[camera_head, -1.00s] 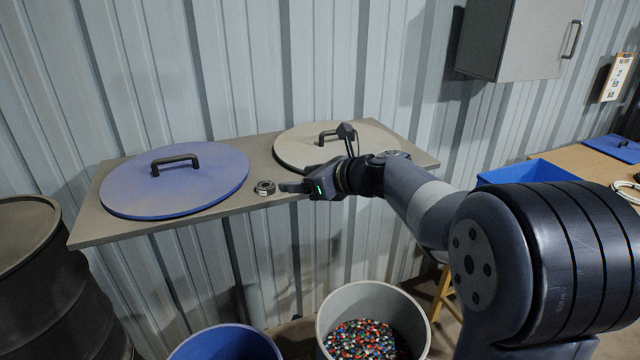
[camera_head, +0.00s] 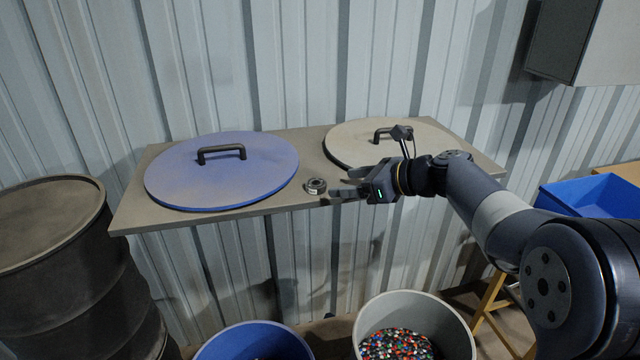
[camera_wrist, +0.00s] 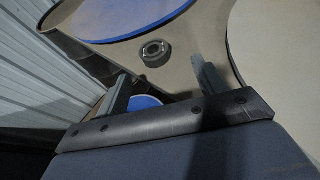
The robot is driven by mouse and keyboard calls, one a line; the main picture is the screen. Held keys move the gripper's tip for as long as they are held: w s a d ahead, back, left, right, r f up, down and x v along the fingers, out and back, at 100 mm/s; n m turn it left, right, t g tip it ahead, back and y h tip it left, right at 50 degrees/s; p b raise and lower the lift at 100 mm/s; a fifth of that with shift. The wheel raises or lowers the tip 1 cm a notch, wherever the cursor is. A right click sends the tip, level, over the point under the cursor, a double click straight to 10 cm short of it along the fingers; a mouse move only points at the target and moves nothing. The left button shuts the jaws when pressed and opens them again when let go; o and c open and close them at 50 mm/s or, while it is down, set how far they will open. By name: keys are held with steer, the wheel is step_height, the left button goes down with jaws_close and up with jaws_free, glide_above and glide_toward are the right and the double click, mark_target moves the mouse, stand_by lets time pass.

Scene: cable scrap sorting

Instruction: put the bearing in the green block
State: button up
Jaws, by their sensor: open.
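The bearing (camera_head: 316,186) is a small dark metal ring lying flat on the shelf between the two round lids, close to the front edge. It also shows in the wrist view (camera_wrist: 155,53), ahead of the fingers. My gripper (camera_head: 341,184) is open and empty, just right of the bearing and apart from it, with its fingers pointing left. In the wrist view the two spread fingers (camera_wrist: 160,85) show with the bearing beyond their tips. No green block shows in any view.
The shelf (camera_head: 232,213) carries a blue lid (camera_head: 222,180) at left and a beige lid (camera_head: 355,143) at right, each handled. A black drum (camera_head: 60,290) stands at left. A blue bin (camera_head: 240,345) and a grey bin (camera_head: 455,320) with coloured granules stand below. A corrugated wall is behind.

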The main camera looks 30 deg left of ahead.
mark_target(319, 184)
steer(key=shift+s+r+p+x, duration=0.15)
steer(key=shift+p+x, duration=0.1)
steer(key=shift+x, duration=0.75)
steer(key=shift+s+p+x, duration=0.15)
steer(key=shift+p+x, duration=0.15)
steer(key=shift+x, duration=0.65)
steer(key=shift+s+r+p+x, duration=0.15)
steer(key=shift+p+x, duration=0.1)
steer(key=shift+x, duration=0.75)
steer(key=shift+a, duration=0.15)
steer(key=shift+c, duration=0.6)
steer(key=c, duration=1.1)
